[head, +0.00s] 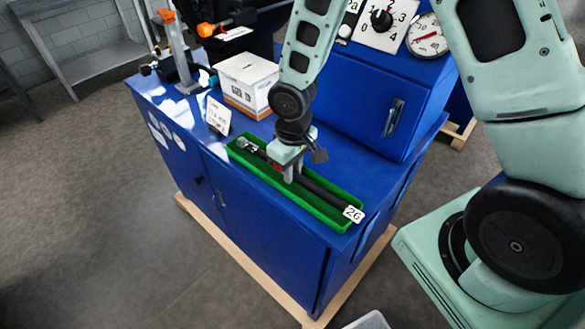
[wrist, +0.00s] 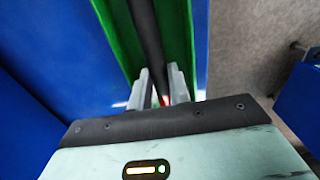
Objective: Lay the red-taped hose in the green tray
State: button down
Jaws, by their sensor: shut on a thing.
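The green tray (head: 318,210) is long and narrow and lies along the front edge of the blue cabinet top; its wall also shows in the wrist view (wrist: 115,30). The black hose (head: 325,194) runs lengthwise within the tray's outline, with a metal fitting at its far left end and a white tag marked 26 at its right end. A bit of red tape shows between the fingers in the wrist view. My gripper (head: 288,176) points down over the tray and is shut on the hose (wrist: 147,30) at the tape. I cannot tell whether the hose touches the tray floor.
A white box (head: 246,82) and a small white sign card (head: 218,115) stand behind and left of the tray. A blue control housing (head: 370,95) with a dial and gauge rises behind it. An orange-handled tool stand (head: 178,50) is at the far left corner.

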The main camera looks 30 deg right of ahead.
jog(key=shift+f+b, duration=0.4)
jog(key=shift+f, duration=0.05)
jog(key=c, duration=1.2)
grip_release()
jog(key=shift+c, duration=0.2)
jog(key=shift+r+p, duration=2.65)
jog(key=shift+r, duration=0.4)
